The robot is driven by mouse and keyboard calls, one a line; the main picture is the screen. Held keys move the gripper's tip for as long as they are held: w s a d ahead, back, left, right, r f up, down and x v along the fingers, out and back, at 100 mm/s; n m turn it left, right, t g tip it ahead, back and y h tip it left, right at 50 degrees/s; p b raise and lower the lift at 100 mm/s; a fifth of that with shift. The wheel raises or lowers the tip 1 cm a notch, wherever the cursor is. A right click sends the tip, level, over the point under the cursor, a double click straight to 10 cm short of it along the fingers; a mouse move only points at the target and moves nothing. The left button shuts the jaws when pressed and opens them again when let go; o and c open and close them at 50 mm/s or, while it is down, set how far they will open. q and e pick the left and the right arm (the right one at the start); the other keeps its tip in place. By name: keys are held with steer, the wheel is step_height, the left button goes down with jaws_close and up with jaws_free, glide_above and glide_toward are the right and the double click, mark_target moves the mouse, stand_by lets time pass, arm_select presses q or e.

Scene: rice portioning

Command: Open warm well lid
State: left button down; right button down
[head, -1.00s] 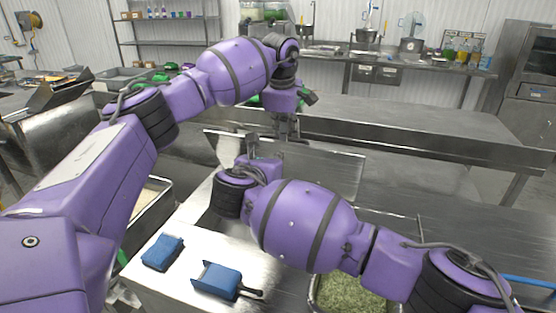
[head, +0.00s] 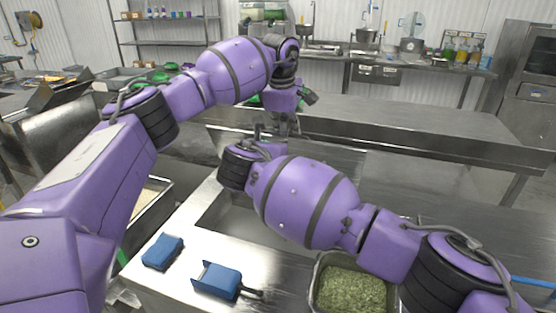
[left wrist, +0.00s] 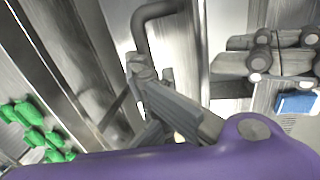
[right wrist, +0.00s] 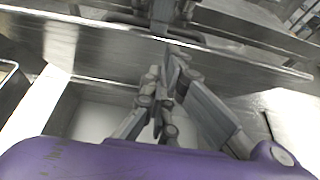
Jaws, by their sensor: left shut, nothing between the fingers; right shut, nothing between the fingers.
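The metal well lid (head: 338,162) stands tilted up at the far side of the well in the head view, partly hidden by my right arm. The well opening (head: 235,216) shows in front of it, with its pale inside (right wrist: 95,120) in the right wrist view. My left gripper (head: 285,126) is shut and empty at the lid's upper edge. A dark bent handle (left wrist: 150,18) is close to it in the left wrist view; contact is unclear. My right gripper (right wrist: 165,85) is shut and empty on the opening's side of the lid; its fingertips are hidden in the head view.
A blue sponge-like block (head: 162,252) and a blue scoop (head: 217,281) lie on the near counter. A pan of green food (head: 352,291) sits below my right arm. A long steel table (head: 420,125) is behind the lid.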

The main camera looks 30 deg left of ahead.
arm_select(q)
steer(key=c, duration=2.5)
jaws_free()
steer(key=shift+s+f, duration=0.1)
steer(key=shift+f, duration=0.05)
steer(key=o, duration=0.6)
steer(key=shift+o, duration=0.2)
